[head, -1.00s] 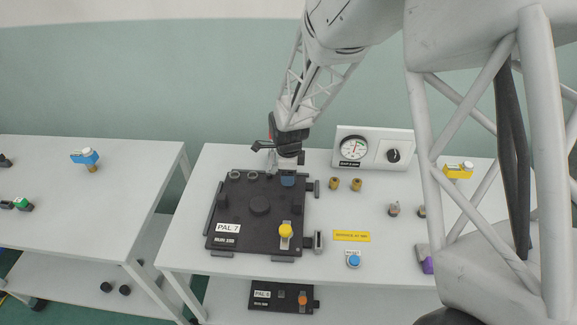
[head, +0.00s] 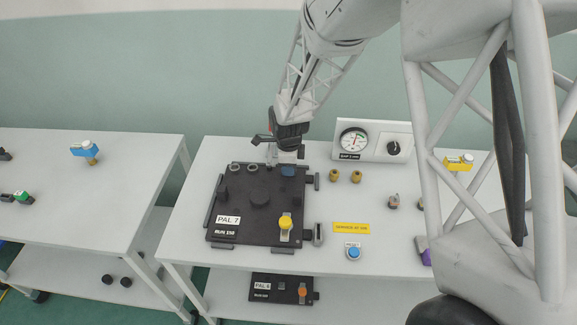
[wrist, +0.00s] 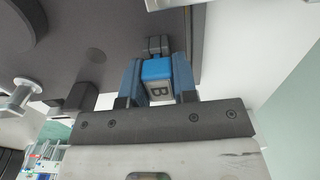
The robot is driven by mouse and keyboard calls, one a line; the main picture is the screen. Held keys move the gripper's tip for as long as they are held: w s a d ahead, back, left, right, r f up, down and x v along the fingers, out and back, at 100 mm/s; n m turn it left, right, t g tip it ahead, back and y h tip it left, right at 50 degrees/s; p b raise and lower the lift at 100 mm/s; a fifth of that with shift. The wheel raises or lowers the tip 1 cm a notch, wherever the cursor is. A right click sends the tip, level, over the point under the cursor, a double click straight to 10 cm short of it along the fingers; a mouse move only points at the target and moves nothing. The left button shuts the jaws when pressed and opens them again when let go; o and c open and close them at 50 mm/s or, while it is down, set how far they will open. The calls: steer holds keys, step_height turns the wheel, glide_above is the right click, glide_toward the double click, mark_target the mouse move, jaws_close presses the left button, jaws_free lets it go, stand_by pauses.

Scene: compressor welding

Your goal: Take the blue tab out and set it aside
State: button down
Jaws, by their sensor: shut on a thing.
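The blue tab (wrist: 158,70) is a small block with a letter B on its pale end. In the wrist view it sits between the two bluish fingers of my gripper (wrist: 158,80), which are shut on it. In the head view, my gripper (head: 288,160) is at the back right of the black pallet (head: 235,240) marked PAL 7. A dark blue patch (head: 288,171) shows there, just below the gripper. I cannot tell whether the tab is clear of the pallet.
A yellow knob (head: 285,223) is at the pallet's front right. A gauge box (head: 372,140) stands behind to the right, with brass fittings (head: 345,176) before it. A blue button (head: 353,253) is at front right. The left table (head: 60,215) has much bare surface.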

steer(key=c, duration=1.5)
jaws_free()
jaws_close()
steer(key=shift+r, duration=0.4)
steer(key=shift+r, duration=2.1)
